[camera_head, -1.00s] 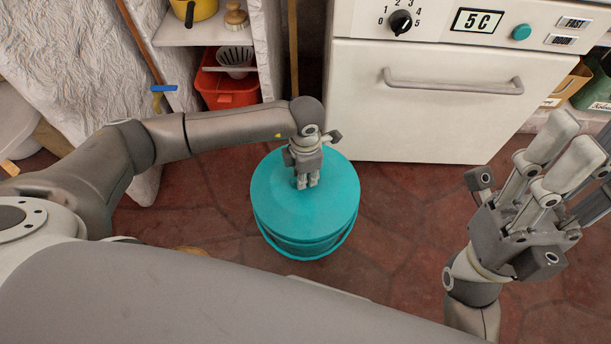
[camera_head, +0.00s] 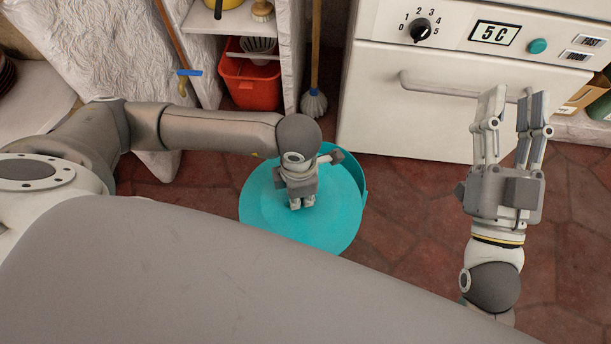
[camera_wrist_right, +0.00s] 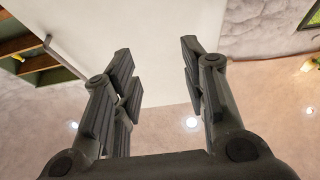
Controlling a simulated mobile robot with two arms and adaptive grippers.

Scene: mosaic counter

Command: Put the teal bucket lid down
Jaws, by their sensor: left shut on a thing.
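The round teal lid (camera_head: 265,212) is in the head view, left of the middle. My left gripper (camera_head: 301,204) is shut on it from above, its fingertips near the lid's centre, where they hide the part they grasp. The teal bucket (camera_head: 352,172) shows only as a strip of rim and wall behind the lid's upper right edge; the lid covers the rest. The lid sits off-centre from the bucket, toward the lower left. My right gripper (camera_head: 512,108) is open and empty in front of the oven; its spread fingers also show in the right wrist view (camera_wrist_right: 156,65).
A white oven (camera_head: 420,105) with a bar handle stands behind the bucket. A shelf at the back left holds a red bin (camera_head: 250,85); a mop (camera_head: 313,103) stands beside it. Bare red stone floor (camera_head: 400,215) lies right of the bucket, between my arms.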

